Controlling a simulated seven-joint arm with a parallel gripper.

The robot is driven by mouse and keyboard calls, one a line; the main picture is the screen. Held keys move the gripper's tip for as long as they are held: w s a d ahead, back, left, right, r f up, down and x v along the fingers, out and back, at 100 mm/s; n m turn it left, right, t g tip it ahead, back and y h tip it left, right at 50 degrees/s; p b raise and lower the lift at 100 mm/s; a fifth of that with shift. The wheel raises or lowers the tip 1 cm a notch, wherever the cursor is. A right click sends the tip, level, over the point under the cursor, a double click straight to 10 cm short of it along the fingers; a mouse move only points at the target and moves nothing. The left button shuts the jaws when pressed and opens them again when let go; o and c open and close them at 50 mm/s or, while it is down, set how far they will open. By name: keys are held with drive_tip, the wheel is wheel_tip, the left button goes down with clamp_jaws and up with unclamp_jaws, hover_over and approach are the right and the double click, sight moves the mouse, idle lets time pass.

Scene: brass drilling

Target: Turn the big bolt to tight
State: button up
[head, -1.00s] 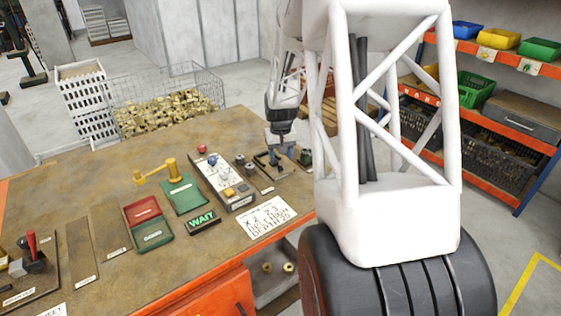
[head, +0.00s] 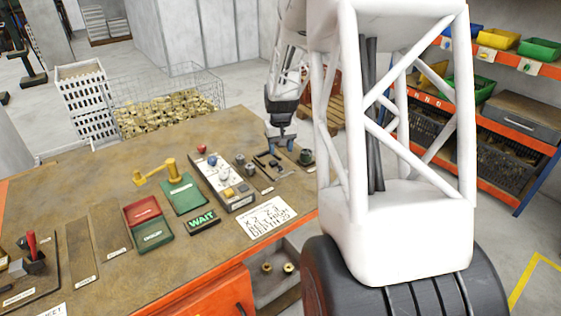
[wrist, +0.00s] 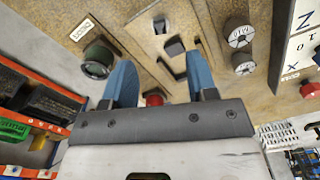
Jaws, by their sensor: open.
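My gripper (head: 281,146) hangs over the far right part of the workbench, its two blue fingers pointing down. In the wrist view my gripper (wrist: 160,75) is open and nothing is between its fingers. Beyond the fingertips is a tan plate with a slotted frame (wrist: 173,62) and a small dark square piece (wrist: 174,50). The same dark frame shows in the head view (head: 268,163), below my gripper. I cannot tell for sure which part is the big bolt.
Shelves stand at right.

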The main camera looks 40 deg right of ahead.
sight(280, 168)
drive_tip(key=shift+f, duration=0.15)
drive_tip(key=shift+f, duration=3.75)
drive_tip(key=c, duration=0.9)
drive_tip(key=shift+c, duration=0.2)
drive_tip(key=shift+m, duration=3.5)
